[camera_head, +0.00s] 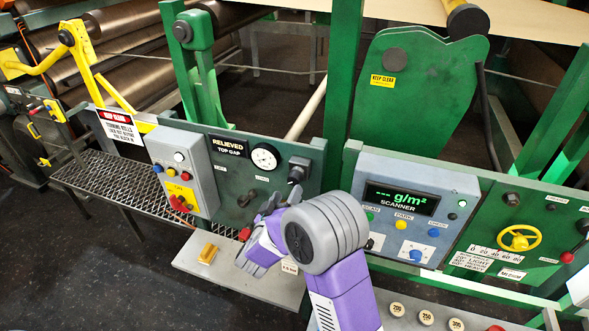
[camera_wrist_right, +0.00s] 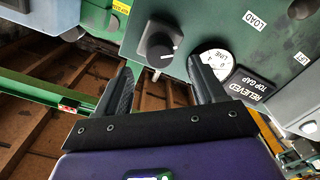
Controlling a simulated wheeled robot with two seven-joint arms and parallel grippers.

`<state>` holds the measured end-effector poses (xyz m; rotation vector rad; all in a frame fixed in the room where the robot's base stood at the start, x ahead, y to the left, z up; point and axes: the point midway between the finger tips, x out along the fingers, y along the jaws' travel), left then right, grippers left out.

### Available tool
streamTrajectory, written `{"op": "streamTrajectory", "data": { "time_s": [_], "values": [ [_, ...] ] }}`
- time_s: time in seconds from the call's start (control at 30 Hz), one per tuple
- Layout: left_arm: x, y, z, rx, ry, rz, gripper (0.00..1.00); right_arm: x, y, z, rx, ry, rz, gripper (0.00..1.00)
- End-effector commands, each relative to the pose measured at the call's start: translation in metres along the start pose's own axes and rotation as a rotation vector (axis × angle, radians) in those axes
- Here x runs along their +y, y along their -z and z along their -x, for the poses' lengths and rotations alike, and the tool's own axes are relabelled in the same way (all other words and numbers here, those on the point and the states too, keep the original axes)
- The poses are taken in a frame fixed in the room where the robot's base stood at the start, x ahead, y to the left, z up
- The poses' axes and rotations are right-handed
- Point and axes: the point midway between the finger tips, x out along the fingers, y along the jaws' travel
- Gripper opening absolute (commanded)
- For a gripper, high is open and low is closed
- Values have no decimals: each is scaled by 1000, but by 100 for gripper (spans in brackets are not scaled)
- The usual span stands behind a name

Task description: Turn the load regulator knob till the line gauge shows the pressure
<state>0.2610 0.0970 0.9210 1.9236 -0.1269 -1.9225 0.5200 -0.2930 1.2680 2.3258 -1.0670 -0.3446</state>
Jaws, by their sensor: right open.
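The load regulator knob (camera_head: 298,170) is black and sits on the green panel, right of the line gauge (camera_head: 264,157). The gauge has a round white face; its needle is too small to read. My right gripper (camera_head: 257,228) is just below and in front of the knob. In the right wrist view the knob (camera_wrist_right: 160,42), with a white pointer mark, lies just beyond the gap between my open fingers (camera_wrist_right: 160,72). The fingers do not appear to touch it. The gauge (camera_wrist_right: 214,62) is partly covered by one finger. My left gripper is out of view.
The scanner panel (camera_head: 401,199) is to the right, with several buttons and a yellow handwheel (camera_head: 519,238) beyond. A grey control box (camera_head: 183,172) with a red button is to the left. A grey shelf (camera_head: 225,268) with a yellow block (camera_head: 208,254) lies below.

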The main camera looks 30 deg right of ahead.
Motion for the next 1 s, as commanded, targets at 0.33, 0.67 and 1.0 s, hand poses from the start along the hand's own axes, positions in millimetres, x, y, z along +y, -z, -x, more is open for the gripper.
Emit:
{"op": "streamTrajectory", "data": {
  "time_s": [0.33, 0.67, 1.0],
  "values": [
    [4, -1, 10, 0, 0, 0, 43, 3, 1, -50, -1, -10, 3, 69],
    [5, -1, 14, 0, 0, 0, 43, 2, 1, -74, 0, -5, 2, 69],
    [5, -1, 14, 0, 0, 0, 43, 2, 1, -74, 0, -4, 2, 48]
  ]
}}
